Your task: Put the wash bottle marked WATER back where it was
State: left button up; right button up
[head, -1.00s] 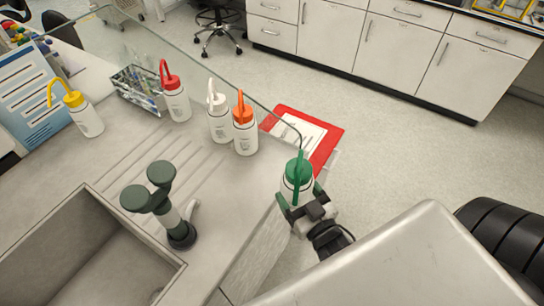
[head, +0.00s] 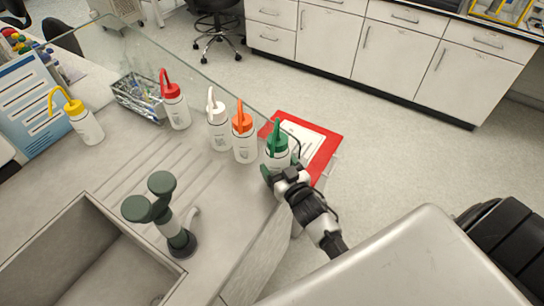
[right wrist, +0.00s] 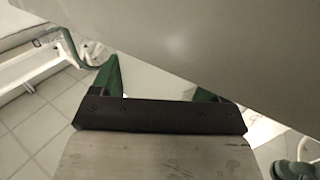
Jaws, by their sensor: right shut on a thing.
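My right gripper (head: 282,172) is shut on a white wash bottle with a green cap and spout (head: 278,146). It holds the bottle upright, at the right end of the bottle row by the counter's edge. I cannot tell whether the bottle's base touches the counter, since the gripper hides it. The label cannot be read. In the right wrist view, the gripper's green fingers (right wrist: 155,85) are partly covered by a large pale grey surface, probably the bottle close up. My left gripper is not in view.
Orange-capped (head: 244,143), white-capped (head: 219,130), red-capped (head: 175,107) and yellow-capped (head: 86,124) bottles stand on the counter (head: 130,160). The orange one is just left of the held bottle. A glass panel (head: 200,75) runs behind. A dark green tap (head: 170,220) stands by the sink (head: 100,250).

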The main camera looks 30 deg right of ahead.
jog(key=w, duration=0.3)
jog(key=shift+r, duration=0.2)
jog(key=shift+w+f+p, duration=0.2)
jog(key=shift+w+p, duration=0.15)
jog(key=shift+w, duration=0.05)
jog(key=shift+f, duration=0.2)
jog(key=shift+s, duration=0.1)
jog(key=shift+f, duration=0.1)
jog(key=o, duration=0.7)
jog(key=shift+f, duration=0.1)
jog(key=shift+s, duration=0.15)
